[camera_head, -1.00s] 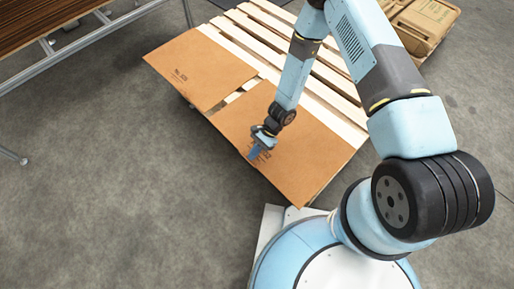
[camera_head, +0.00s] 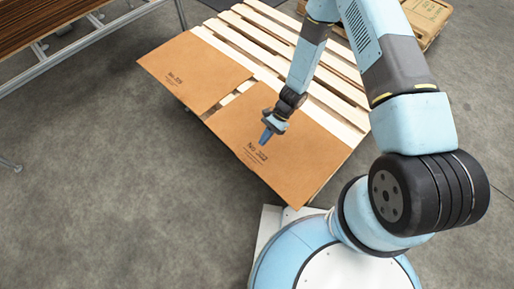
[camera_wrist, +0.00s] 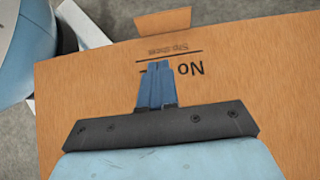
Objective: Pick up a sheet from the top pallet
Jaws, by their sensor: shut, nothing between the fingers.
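Two brown cardboard slip sheets lie side by side on a pale slatted wooden pallet (camera_head: 240,46) in the head view. The nearer, right sheet (camera_head: 305,155) bears black print like "No 302"; the left sheet (camera_head: 195,70) is also printed. My gripper (camera_head: 266,137) is over the right sheet, beside its print, with its blue fingers shut and empty. In the wrist view the shut fingers (camera_wrist: 158,66) cover part of the upside-down print on the right sheet (camera_wrist: 260,85). A small tab shows at that sheet's far edge. I cannot tell whether the fingertips touch the sheet.
A metal-framed rack with dark brown slats (camera_head: 50,30) stands at the upper left. Brown cartons (camera_head: 428,18) sit on another pallet at the upper right. Grey floor (camera_head: 110,190) is clear to the left and front.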

